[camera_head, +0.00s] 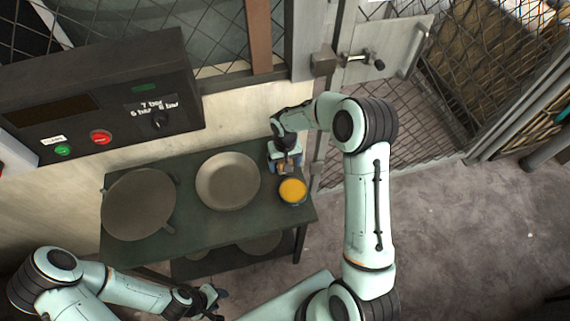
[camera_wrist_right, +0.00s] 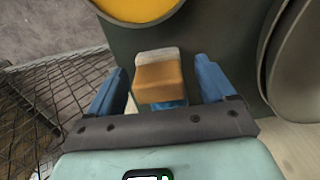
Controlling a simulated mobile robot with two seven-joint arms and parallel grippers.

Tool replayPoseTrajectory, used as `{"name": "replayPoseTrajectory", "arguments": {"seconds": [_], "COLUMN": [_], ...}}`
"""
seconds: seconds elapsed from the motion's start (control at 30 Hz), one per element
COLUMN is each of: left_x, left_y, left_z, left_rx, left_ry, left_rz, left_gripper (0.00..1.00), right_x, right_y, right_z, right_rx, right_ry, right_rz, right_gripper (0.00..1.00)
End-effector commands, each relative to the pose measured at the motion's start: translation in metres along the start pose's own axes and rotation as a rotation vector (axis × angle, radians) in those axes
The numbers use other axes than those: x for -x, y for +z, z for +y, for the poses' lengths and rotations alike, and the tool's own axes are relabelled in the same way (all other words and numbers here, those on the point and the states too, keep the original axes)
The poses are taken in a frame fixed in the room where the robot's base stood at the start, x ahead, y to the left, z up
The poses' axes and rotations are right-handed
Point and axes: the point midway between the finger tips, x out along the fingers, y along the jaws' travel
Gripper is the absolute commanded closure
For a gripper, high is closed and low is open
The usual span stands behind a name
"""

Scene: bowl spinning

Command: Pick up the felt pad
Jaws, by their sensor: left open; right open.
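The felt pad (camera_wrist_right: 158,82) is a small tan block with a pale grey layer at its far end, on the dark table in the right wrist view. My right gripper (camera_wrist_right: 160,70) is open, with one blue finger on each side of the pad and visible gaps to both. In the head view, the right gripper (camera_head: 288,165) is over the table's back right corner and mostly covers the pad. My left gripper (camera_head: 213,297) is open and empty, low in front of the table, away from the pad.
A bowl of yellow-orange content (camera_head: 292,190) stands just in front of the right gripper. A beige bowl (camera_head: 228,181) is mid-table, and a round plate-like disc (camera_head: 139,204) is at left. A control box (camera_head: 100,95) and mesh fence stand behind the dark table (camera_head: 205,236).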

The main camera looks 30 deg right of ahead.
Motion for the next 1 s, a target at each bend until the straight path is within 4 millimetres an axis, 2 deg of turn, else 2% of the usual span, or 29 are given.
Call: {"name": "replayPoseTrajectory", "arguments": {"seconds": [0.27,0.4,0.43,0.47,0.77,1.0], "left_x": [0.0,0.0,0.0,0.0,0.0,-0.001], "left_y": [0.0,0.0,0.0,0.0,0.0,0.001], "left_z": [0.0,0.0,0.0,0.0,0.0,0.0], "left_rx": [0.0,0.0,0.0,0.0,0.0,0.0], "left_ry": [0.0,0.0,0.0,0.0,0.0,0.0], "left_rz": [0.0,0.0,0.0,0.0,0.0,-0.001], "left_gripper": [0.57,0.57,0.57,0.57,0.57,0.57], "right_x": [-0.005,-0.004,-0.004,-0.004,-0.003,0.018], "right_y": [0.001,0.001,0.001,0.001,0.0,-0.001], "right_z": [0.001,0.001,0.001,0.001,0.001,0.001], "right_rx": [0.0,0.0,0.0,0.0,0.0,-0.001], "right_ry": [0.001,0.001,0.001,0.001,0.0,0.001], "right_rz": [-0.001,-0.001,0.0,0.0,0.001,0.005], "right_gripper": [0.17,0.63,0.72,0.77,0.77,0.77]}}
